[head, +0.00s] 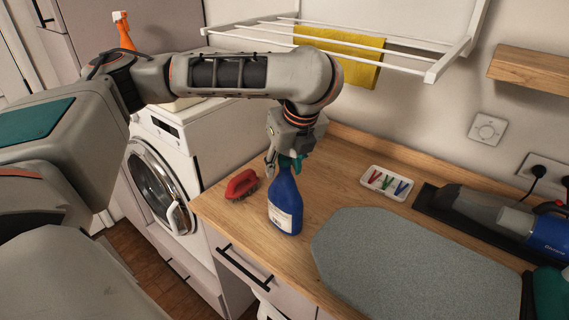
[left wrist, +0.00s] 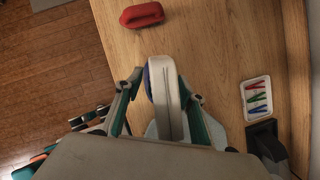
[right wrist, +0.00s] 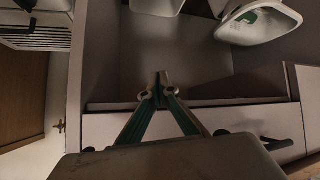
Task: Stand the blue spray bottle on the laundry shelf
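A red brush (head: 241,184) lies left of the bottle. A tray of clothespins (head: 387,183), a handheld vacuum (head: 490,215) and an ironing board (head: 410,260) lie to the right. A drying rack with a yellow cloth (head: 340,55) hangs behind. A washing machine (head: 160,180) stands left.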

